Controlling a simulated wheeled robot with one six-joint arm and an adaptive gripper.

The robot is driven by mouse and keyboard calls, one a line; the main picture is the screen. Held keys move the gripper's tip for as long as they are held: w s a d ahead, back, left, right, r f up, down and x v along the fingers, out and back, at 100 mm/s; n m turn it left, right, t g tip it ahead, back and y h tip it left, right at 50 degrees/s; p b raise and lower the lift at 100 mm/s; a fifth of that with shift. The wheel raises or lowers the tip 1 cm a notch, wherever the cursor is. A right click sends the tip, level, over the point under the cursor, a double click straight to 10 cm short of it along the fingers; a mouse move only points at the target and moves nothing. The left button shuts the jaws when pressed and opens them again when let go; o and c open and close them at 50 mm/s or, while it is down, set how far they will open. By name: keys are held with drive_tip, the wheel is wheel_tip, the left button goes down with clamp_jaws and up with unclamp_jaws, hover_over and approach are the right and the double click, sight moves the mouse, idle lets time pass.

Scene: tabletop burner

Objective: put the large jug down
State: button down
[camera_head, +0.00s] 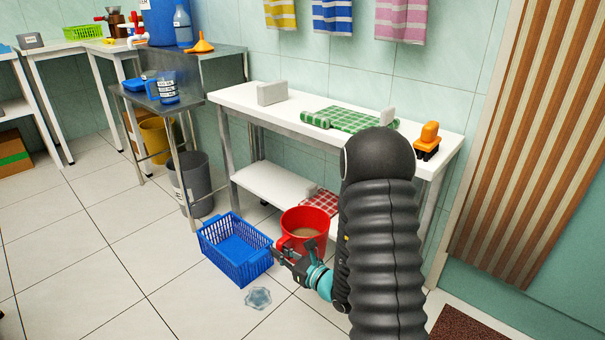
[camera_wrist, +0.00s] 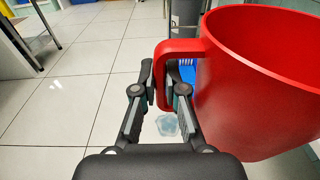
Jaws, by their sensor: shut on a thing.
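The large jug (camera_head: 318,218) is red and upright, with something pale brown inside.
A blue basket (camera_head: 214,256) stands empty on the floor, left of the jug. A clear puddle-like patch (camera_head: 258,298) lies in front of it. The white table (camera_head: 235,97) holds a green checked cloth (camera_head: 345,119). A red checked cloth (camera_head: 318,199) lies on the lower shelf. Floor at left is free.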

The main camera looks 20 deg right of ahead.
drive_tip(key=w+a+r+n+y, duration=0.1)
drive_tip(key=w+a+r, duration=0.1)
drive_tip(key=w+a, duration=0.65)
drive_tip(key=w+a+r+y, duration=0.15)
drive_tip(key=w+a, duration=0.35)
drive_tip(key=w, duration=0.6)
drive_tip(key=w+d+r+h, duration=0.1)
drive_tip(key=w+d, duration=0.6)
drive_tip(key=d, duration=0.2)
drive_tip(key=w+d+h, duration=0.1)
drive_tip(key=w+d, duration=0.5)
drive_tip(key=d, duration=0.4)
wheel_tip(320, 180, down, 7)
drive_tip(key=shift+w+d+r+m+b, duration=0.2)
drive_tip(key=shift+w+d+m+b, duration=0.1)
drive_tip(key=shift+w, duration=0.15)
drive_tip(key=shift+f, duration=0.2)
